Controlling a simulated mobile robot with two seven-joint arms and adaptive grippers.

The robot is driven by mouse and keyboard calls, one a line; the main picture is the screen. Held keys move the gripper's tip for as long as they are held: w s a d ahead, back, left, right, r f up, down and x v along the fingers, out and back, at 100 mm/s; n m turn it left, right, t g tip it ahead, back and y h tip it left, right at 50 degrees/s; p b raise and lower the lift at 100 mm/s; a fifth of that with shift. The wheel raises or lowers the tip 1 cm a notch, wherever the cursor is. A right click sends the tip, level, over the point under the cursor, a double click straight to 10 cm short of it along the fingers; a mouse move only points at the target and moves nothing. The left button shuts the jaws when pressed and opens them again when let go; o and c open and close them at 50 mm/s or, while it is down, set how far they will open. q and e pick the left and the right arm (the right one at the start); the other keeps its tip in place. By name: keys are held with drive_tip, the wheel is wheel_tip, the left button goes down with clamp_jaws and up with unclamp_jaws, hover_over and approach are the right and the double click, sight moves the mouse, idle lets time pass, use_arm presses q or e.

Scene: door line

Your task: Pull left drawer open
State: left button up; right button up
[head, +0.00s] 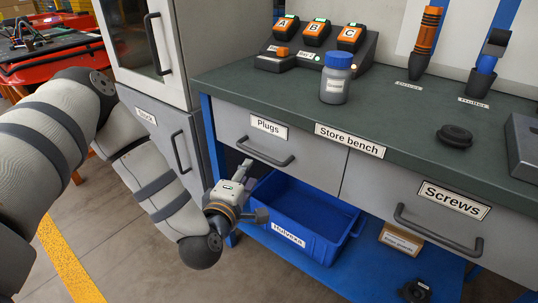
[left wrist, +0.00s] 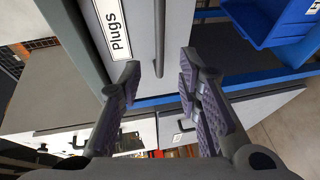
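The left drawer (head: 262,143) has a grey front labelled "Plugs" and looks closed under the bench top. Its dark bar handle (head: 265,153) runs across the front. My left gripper (head: 256,197) is below the handle and apart from it, in front of the blue bin. In the left wrist view my left gripper (left wrist: 160,75) has its two fingers spread with nothing held. The handle (left wrist: 160,38) lies ahead, in line with the gap between the fingertips, nearer the left one. The "Plugs" label (left wrist: 117,28) shows at upper left. My right gripper is in neither view.
A blue bin (head: 300,215) stands on the blue lower shelf with a small cardboard box (head: 401,238). The "Screws" drawer (head: 430,205) is at right. A grey cabinet (head: 165,130) stands left of the bench. A bottle (head: 336,80) and orange devices (head: 313,32) are on the bench top.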

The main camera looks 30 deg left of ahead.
sight(257, 155)
use_arm(q)
drive_tip(key=b+x, duration=0.1)
drive_tip(key=x, duration=1)
drive_tip(key=shift+a+f, duration=0.1)
clamp_jaws()
